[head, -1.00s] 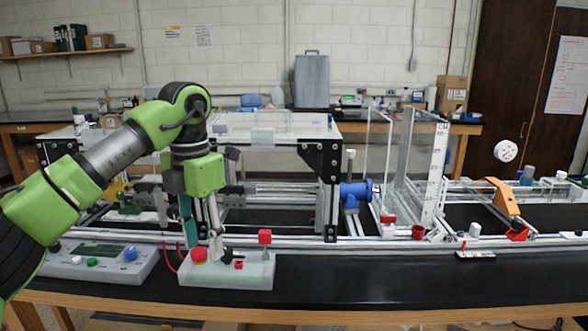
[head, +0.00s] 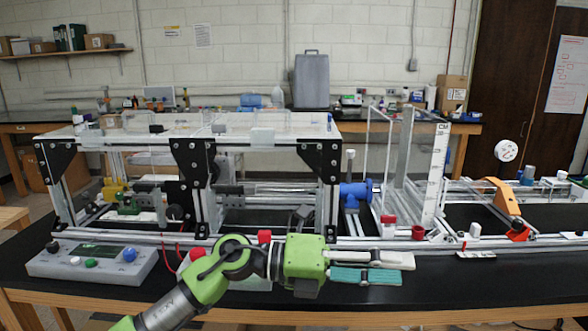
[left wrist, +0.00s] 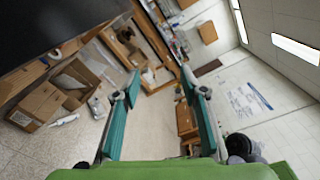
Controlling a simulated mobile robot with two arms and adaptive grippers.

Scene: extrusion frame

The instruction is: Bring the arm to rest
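My left arm is green and dark grey and enters the head view at the bottom. It bends at a green elbow-like joint and lies low across the front of the bench. My left gripper (head: 408,268) points to the right in the head view, over the black bench top. Its two fingers, one whitish and one teal, are apart with nothing between them. In the left wrist view the teal fingers (left wrist: 163,92) stand wide apart and empty, facing floor and wall. My right gripper is in neither view.
The extrusion frame (head: 180,135) stands behind the arm. A control box (head: 60,262) with coloured buttons sits at left. The white box with red parts is mostly hidden behind my arm. The front bench top (head: 500,280) at right is clear. Cardboard boxes (left wrist: 40,105) lie on the floor.

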